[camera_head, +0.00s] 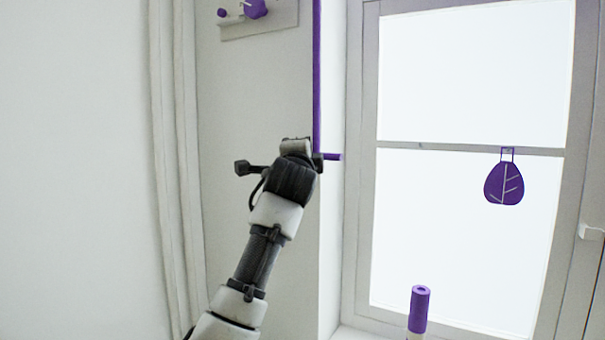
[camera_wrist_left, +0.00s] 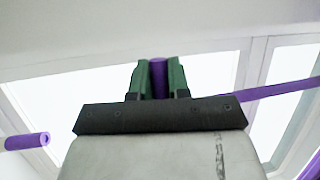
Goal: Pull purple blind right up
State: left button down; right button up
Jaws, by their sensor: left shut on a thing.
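A narrow purple vertical strip (camera_head: 317,75), which looks like part of the purple blind, runs down beside the window recess. A short purple bar end (camera_head: 333,157) sticks out to the right at its lower end. My left gripper (camera_head: 300,150) is at this lower end; its fingertips are hidden behind the wrist in the head view. In the left wrist view its green fingers (camera_wrist_left: 158,78) are shut on a purple piece (camera_wrist_left: 158,70) between them. A purple bar (camera_wrist_left: 275,89) slants away at the right there. My right gripper is not in view.
The window (camera_head: 470,150) is right of the gripper, with a purple leaf-shaped ornament (camera_head: 504,184) hanging in it. A purple-topped upright cylinder (camera_head: 419,310) stands at lower right. A rail with purple knobs (camera_head: 255,9) is on the wall above. Pale vertical pipes (camera_head: 170,150) run at left.

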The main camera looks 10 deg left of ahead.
pick_arm(q)
jog(key=shift+s+r, duration=0.1)
jog(key=shift+r, duration=0.6)
jog(key=c, duration=1.1)
grip_release()
jog(key=shift+f, duration=0.2)
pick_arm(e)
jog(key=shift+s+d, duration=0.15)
pick_arm(q)
jog(key=s+f+b, duration=0.2)
jog(key=s+b, duration=0.4)
jog(key=s, duration=0.4)
jog(key=shift+s+d, duration=0.2)
jog(key=shift+d, duration=0.05)
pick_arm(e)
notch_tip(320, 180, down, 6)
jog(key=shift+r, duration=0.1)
